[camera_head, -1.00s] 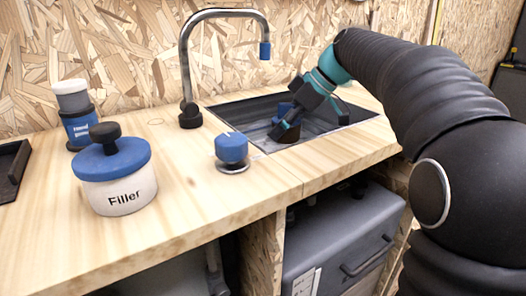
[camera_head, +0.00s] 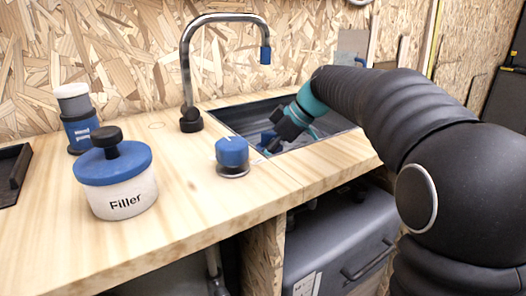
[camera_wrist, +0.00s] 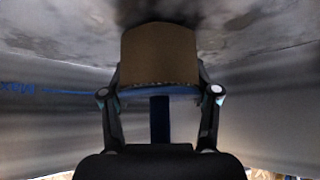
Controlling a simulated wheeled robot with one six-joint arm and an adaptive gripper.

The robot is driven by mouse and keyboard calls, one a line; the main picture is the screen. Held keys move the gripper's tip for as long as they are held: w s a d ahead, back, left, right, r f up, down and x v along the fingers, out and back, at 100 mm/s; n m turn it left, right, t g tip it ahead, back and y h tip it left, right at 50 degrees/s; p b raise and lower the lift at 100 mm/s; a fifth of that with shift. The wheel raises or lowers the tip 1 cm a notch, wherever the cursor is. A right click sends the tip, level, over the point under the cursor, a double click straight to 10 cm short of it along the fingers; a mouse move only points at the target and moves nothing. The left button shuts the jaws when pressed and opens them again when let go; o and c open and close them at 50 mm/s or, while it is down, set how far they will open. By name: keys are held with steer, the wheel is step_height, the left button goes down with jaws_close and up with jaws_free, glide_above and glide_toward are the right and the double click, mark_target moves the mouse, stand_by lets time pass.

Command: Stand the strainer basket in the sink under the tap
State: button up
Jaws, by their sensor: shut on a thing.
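My gripper (camera_head: 274,144) reaches down into the dark grey sink (camera_head: 242,116), below and close to the tap (camera_head: 188,60), whose blue spout end (camera_head: 265,55) hangs above. In the wrist view my gripper (camera_wrist: 160,90) is shut on the strainer basket (camera_wrist: 158,55), a brown body with a blue rim and a blue stem towards my palm. A finger is on each side of it. In the head view only a blue part of the basket (camera_head: 267,137) shows; my gripper and the sink edge hide the rest. I cannot tell whether its base touches the sink floor.
A blue-topped knob (camera_head: 232,153) stands on the worktop just left of the sink's front edge. A white Filler pot with a blue lid (camera_head: 117,178) and a blue hand pump (camera_head: 79,130) stand further left. The wooden worktop between them is clear.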

steer(key=shift+f, duration=0.15)
steer(key=o, duration=1.3)
steer(key=shift+c, duration=0.2)
steer(key=shift+v, duration=3.9)
steer(key=shift+a, duration=0.1)
